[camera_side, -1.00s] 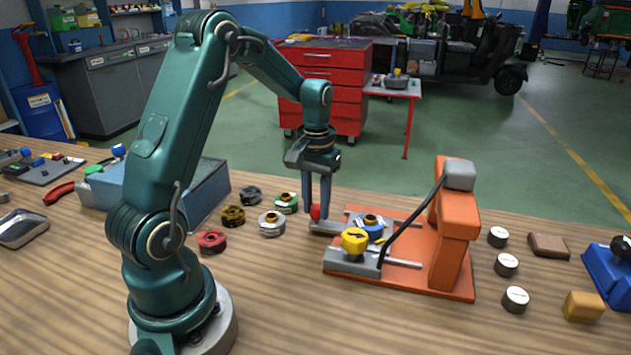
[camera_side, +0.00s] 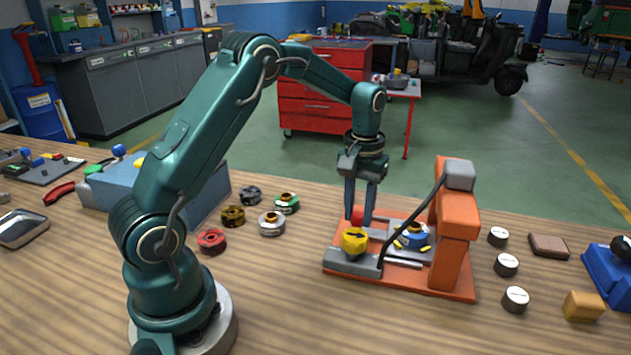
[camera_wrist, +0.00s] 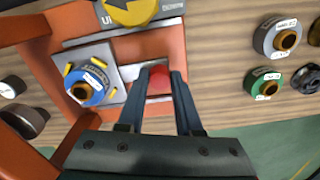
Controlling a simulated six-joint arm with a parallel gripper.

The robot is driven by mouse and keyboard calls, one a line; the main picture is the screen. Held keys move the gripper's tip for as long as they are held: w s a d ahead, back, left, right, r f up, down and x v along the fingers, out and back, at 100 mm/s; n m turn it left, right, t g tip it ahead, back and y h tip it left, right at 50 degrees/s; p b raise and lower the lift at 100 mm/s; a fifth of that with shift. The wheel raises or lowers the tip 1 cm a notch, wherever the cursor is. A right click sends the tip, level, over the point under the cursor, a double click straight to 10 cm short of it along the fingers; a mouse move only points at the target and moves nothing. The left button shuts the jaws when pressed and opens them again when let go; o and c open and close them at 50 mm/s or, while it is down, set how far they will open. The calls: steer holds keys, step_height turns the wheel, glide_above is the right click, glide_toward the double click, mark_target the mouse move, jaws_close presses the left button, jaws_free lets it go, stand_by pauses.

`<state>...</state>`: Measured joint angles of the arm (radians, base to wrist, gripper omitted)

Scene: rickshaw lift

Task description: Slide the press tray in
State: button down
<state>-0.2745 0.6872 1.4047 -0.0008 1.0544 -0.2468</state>
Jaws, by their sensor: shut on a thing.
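The orange press (camera_side: 455,235) stands on its base at the right of the bench. Its grey tray (camera_wrist: 110,66) carries a blue ring part with a brass centre (camera_side: 416,235) and lies by the press column. My gripper (camera_side: 362,212) points down and is shut on the tray's red knob (camera_wrist: 160,79), at the tray's outer end. A yellow knob with a black arrow (camera_side: 354,240) sits on the grey block at the front of the press. The black lever of the press partly hides the tray in the side view.
Ring parts in red (camera_side: 211,241), silver (camera_side: 272,223), green and dark colours lie left of the press. Several round grey caps (camera_side: 506,264) and a tan block (camera_side: 583,306) lie to its right. Bare wood is in front.

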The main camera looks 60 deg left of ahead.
mark_target(386, 235)
steer(key=shift+w+d, duration=2)
steer(key=shift+w, duration=0.1)
steer(key=c, duration=0.6)
jaws_free()
steer(key=shift+s, duration=0.1)
steer(key=shift+r, duration=2.6)
